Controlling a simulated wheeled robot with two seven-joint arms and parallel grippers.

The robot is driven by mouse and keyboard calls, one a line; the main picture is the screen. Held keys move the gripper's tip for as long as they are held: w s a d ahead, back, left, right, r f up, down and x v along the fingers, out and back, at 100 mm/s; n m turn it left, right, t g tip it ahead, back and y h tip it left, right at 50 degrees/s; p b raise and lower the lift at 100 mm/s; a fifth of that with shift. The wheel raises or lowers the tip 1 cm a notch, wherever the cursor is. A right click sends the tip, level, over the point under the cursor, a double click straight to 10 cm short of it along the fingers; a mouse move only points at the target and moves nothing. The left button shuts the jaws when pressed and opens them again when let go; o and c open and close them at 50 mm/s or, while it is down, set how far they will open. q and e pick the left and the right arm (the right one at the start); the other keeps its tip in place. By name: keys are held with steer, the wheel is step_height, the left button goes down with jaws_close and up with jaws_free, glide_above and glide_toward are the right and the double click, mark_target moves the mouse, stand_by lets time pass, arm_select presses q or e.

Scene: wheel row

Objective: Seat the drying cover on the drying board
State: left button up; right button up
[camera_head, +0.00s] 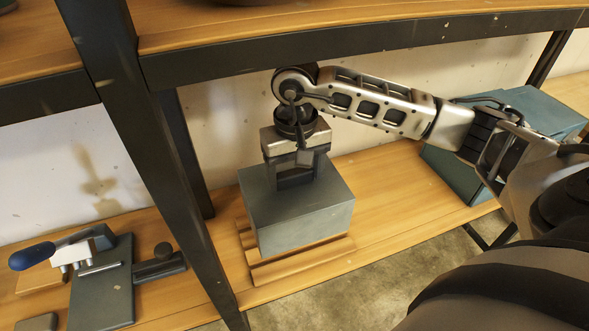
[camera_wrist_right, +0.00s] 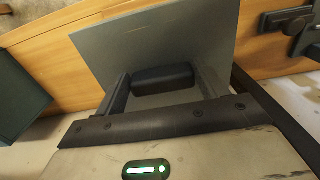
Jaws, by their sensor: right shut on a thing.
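The drying cover (camera_head: 300,218) is a grey-blue box over the wooden drying board (camera_head: 295,266) on the shelf. The board shows along the cover's front and left edges. I cannot tell whether the cover touches the board or is a little above it. My right gripper (camera_head: 296,177) points down at the cover's top and is shut on its handle. In the right wrist view, the black handle (camera_wrist_right: 165,78) lies between the fingers of the gripper (camera_wrist_right: 164,86), with the cover's flat grey top (camera_wrist_right: 205,40) beyond. My left gripper is not in view.
A dark shelf post (camera_head: 150,150) stands left of the cover, and an upper shelf (camera_head: 350,40) runs above it. A grey plate with a blue-handled tool (camera_head: 100,285) lies at the left. Teal boxes (camera_head: 460,172) stand at the right. The wooden shelf (camera_head: 390,195) between is clear.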

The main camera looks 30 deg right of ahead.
mark_target(295, 188)
steer(key=shift+s+f+b, duration=0.1)
steer(key=shift+f+b, duration=0.1)
steer(key=shift+b, duration=0.3)
steer(key=shift+f+b, duration=0.5)
steer(key=shift+b, duration=0.05)
steer(key=shift+f+b, duration=0.95)
steer(key=shift+b, duration=0.1)
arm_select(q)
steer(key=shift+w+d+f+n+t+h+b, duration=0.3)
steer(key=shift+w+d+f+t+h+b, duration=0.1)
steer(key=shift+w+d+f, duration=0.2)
arm_select(e)
steer(key=shift+f, duration=0.35)
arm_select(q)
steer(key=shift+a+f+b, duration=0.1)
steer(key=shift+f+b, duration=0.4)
